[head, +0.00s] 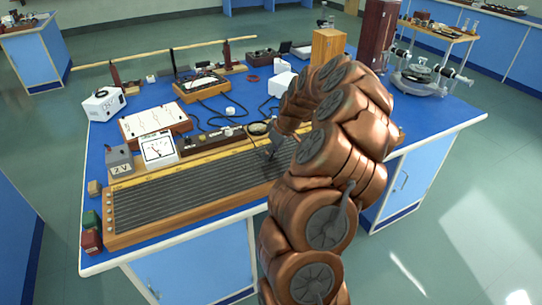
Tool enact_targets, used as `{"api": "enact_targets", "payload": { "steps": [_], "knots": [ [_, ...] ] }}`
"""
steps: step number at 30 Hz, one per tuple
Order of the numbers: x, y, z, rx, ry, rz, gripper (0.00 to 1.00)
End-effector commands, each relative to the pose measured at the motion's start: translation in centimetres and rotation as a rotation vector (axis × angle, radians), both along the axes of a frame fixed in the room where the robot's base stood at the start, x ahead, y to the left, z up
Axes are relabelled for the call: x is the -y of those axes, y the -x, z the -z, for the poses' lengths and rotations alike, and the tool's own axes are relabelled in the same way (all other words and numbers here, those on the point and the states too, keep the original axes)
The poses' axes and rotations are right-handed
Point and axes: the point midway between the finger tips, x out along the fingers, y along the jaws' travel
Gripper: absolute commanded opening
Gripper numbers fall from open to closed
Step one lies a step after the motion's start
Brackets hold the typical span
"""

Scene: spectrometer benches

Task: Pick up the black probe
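I cannot clearly make out the black probe; it may be hidden behind my arm or too small to tell. My gripper (272,147) is at the right part of a long wooden board (150,223) with many dark parallel wires on the blue bench. It points down over or against the board; I cannot tell whether it touches. The fingers are small and dark, so whether they are open, shut or holding something does not show. My copper-coloured arm covers the board's right end.
A white meter (158,148), a grey 2 V box (119,162) and a white-topped panel (153,121) stand behind the board. A wooden block (327,47) stands at the back. Red (91,241) and green blocks sit at the left front edge. Black cables cross the bench.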

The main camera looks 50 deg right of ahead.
Motion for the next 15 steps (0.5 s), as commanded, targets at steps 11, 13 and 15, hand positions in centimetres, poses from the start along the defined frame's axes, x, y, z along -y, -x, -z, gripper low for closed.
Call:
{"api": "enact_targets", "payload": {
  "steps": [11,13,15],
  "knots": [
    [0.01,-0.01,-0.01,0.000,0.000,0.000,0.07],
    [0.01,0.00,-0.01,0.000,0.000,0.000,0.00],
    [0.02,-0.01,-0.01,0.000,0.000,0.000,0.00]
  ]
}}
